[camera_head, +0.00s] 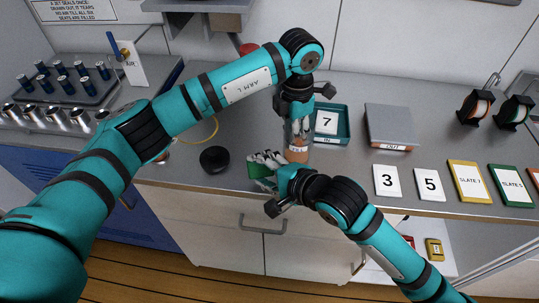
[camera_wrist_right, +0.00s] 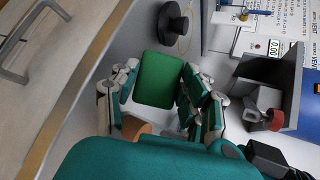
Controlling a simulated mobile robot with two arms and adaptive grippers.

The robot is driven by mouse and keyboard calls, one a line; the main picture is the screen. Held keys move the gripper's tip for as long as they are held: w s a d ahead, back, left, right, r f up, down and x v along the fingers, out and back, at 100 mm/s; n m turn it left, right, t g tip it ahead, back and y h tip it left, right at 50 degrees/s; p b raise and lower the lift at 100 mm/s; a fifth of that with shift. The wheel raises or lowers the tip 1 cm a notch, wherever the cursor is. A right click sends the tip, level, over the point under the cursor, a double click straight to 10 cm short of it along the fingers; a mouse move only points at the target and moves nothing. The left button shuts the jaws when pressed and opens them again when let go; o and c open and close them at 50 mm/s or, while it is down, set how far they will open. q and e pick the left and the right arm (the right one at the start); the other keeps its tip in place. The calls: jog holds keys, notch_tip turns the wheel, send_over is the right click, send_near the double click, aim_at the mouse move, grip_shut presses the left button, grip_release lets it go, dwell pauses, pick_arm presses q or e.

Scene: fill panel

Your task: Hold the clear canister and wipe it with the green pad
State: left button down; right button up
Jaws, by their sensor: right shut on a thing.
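The clear canister (camera_head: 297,155), with an orange-brown lower part, stands upright near the counter's front edge. My left gripper (camera_head: 299,130) points down over its top, fingers at its upper part; whether they are closed on it is hidden. My right gripper (camera_head: 264,163) is just left of the canister, shut on the green pad (camera_head: 258,172). In the right wrist view the green pad (camera_wrist_right: 158,80) sits between the fingers, its flat face showing. An orange-brown patch (camera_wrist_right: 136,127) shows below it there, partly hidden by my gripper. I cannot tell whether pad and canister touch.
A black round knob-like object (camera_head: 214,158) lies left of the pad. A teal tray with card 7 (camera_head: 328,123) and a grey OUT stand (camera_head: 390,125) are behind to the right. Cards 3 and 5 (camera_head: 429,184) and two slates (camera_head: 468,182) lie along the right front.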

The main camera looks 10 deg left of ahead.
jog(key=s+d+r+t, duration=0.5)
jog(key=s+d+t, duration=0.1)
jog(key=s+t, duration=0.15)
jog(key=shift+w+r, duration=0.15)
jog(key=shift+w, duration=1.25)
jog(key=shift+w+r, duration=0.1)
jog(key=shift+w, duration=1.3)
jog(key=shift+w, duration=1)
jog(key=shift+d, duration=1.8)
